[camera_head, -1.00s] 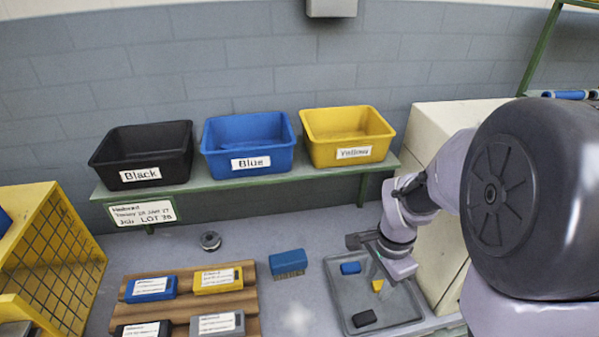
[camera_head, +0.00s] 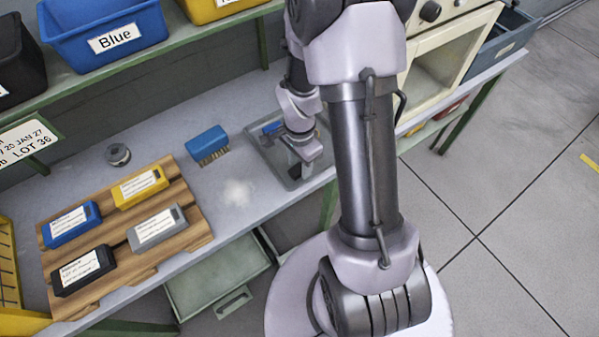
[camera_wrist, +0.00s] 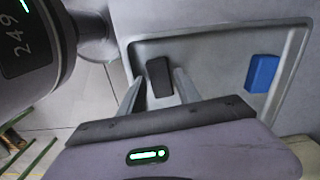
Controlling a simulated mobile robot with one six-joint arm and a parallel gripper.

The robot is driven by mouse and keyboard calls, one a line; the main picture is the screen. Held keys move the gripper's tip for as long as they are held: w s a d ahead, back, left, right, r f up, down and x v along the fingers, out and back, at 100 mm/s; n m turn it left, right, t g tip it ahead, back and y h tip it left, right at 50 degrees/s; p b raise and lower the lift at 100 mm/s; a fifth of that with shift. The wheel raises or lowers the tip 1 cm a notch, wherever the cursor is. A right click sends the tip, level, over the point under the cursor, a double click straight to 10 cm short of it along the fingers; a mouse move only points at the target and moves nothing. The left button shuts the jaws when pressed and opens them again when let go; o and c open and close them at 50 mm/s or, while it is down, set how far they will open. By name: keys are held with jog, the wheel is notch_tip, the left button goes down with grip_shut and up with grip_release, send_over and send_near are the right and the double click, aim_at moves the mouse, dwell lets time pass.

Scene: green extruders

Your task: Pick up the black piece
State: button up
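The black piece (camera_wrist: 159,76) is a small dark block lying in the grey metal tray (camera_wrist: 215,50), near one side wall in the wrist view. My gripper (camera_wrist: 161,84) is open above the tray. Its two fingers show on either side of the black piece, with a small gap to the right one; I cannot tell how far down they reach. In the head view my gripper (camera_head: 298,172) is over the tray (camera_head: 258,150), and my arm hides the black piece.
A blue piece (camera_wrist: 262,73) lies apart in the same tray. A blue brush (camera_head: 207,143) is on the bench left of the tray. A wooden pallet (camera_head: 190,236) holds labelled blue, yellow, black and grey cases. A blue bin (camera_head: 105,38) stands on the shelf behind.

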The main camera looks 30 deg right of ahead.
jog(key=shift+f, duration=0.1)
grip_shut()
